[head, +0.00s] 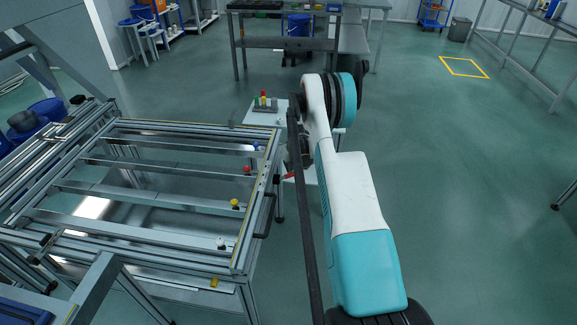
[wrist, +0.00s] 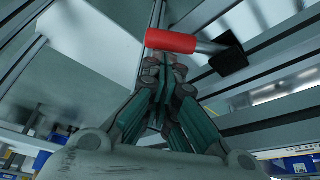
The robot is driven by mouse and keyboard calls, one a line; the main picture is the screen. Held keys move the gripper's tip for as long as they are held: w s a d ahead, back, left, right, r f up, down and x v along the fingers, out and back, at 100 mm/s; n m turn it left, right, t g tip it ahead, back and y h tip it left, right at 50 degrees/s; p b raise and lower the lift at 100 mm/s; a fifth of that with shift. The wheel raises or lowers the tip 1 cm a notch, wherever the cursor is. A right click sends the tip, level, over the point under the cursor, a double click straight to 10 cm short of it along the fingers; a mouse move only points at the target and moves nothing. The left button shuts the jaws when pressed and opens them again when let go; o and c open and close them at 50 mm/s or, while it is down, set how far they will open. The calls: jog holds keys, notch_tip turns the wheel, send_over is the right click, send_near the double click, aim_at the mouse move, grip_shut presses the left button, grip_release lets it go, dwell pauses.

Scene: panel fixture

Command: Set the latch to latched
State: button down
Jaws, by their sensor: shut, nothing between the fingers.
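The latch shows in the wrist view as a red grip (wrist: 171,40) on a short metal rod that runs right to a black block (wrist: 230,62) by the metal frame. My gripper (wrist: 170,62) is shut and empty, with its fingertips just below the red grip. I cannot tell whether they touch it. In the head view, a small red handle (head: 290,176) shows beside the frame's right edge. My gripper is mostly hidden there behind my arm. The latch's exact setting is not clear from these views.
The aluminium panel frame (head: 150,124) carries blue (head: 257,147), red (head: 247,170), yellow (head: 235,203) and white (head: 221,243) knobs. A black handle (head: 266,215) is on its right side. A small white table (head: 265,117) stands behind. The floor to the right is clear.

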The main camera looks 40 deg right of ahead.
aim_at(293, 175)
jog(key=shift+s+m, duration=0.4)
jog(key=shift+m, duration=0.2)
jog(key=m, duration=0.1)
jog(key=s+m+h, duration=0.1)
jog(key=m, duration=0.1)
jog(key=shift+s+a+g, duration=0.25)
jog(key=shift+s+g, duration=0.05)
jog(key=shift+g, duration=0.1)
jog(key=m, duration=0.1)
jog(key=s+m+h, duration=0.1)
jog(key=shift+s+a+m+g, duration=0.2)
jog(key=shift+a+m+g, duration=0.1)
jog(key=shift+a+g, duration=0.1)
jog(key=m, duration=0.1)
jog(key=s+a+m+g, duration=0.1)
jog(key=m, duration=0.1)
jog(key=s+m, duration=0.1)
jog(key=shift+a+m+g+h, duration=0.3)
jog(key=shift+a+m+h, duration=0.1)
jog(key=shift+s+a, duration=0.2)
jog(key=shift+a, duration=0.25)
